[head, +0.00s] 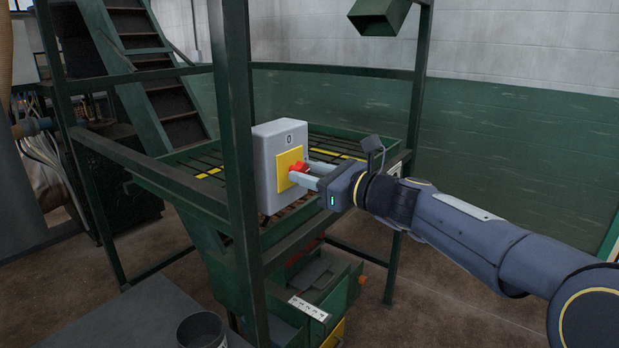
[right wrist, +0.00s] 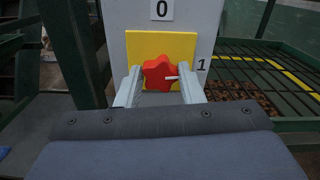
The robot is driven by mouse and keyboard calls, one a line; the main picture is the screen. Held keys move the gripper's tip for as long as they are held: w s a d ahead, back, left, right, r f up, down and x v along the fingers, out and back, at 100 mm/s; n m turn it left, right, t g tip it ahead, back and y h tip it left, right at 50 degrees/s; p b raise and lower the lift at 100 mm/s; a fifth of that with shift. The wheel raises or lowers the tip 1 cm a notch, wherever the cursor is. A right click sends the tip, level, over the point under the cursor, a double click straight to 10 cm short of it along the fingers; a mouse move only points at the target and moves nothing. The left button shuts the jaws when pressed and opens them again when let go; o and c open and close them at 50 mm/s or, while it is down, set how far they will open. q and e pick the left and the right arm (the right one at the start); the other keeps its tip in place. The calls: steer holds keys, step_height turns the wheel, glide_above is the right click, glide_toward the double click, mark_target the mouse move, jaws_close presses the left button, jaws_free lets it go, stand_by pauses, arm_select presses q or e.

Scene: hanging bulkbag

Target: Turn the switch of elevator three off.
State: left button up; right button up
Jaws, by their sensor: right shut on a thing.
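The switch box is a grey box (head: 266,148) fixed on a green frame post, with a yellow plate (head: 287,160) and a red star-shaped knob (head: 298,168). In the right wrist view the red knob (right wrist: 159,72) sits on the yellow plate (right wrist: 185,44), with a "0" label above and a "1" label at the right. The knob's white mark points right, towards the "1". My right gripper (head: 308,172) is shut on the red knob, one finger on each side of it. My left gripper is not in view. I see no elevator number on the box.
Green frame posts (head: 238,150) stand close to the box. A grated hopper (head: 340,147) lies behind it and a metal stair (head: 155,75) rises at the back left. A grey bucket (head: 202,330) stands at the bottom. Open floor lies to the right.

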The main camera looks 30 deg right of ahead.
steer(key=shift+a+f+n+b, duration=0.1)
steer(key=shift+f+n+b, duration=0.05)
steer(key=shift+n+b, duration=3.6)
steer(key=shift+a+f+n+b, duration=0.1)
steer(key=shift+n+b, duration=2.75)
steer(key=shift+n, duration=1.7)
steer(key=o, duration=1)
steer(key=shift+d, duration=0.1)
steer(key=shift+s+r, duration=0.1)
steer(key=shift+s, duration=0.05)
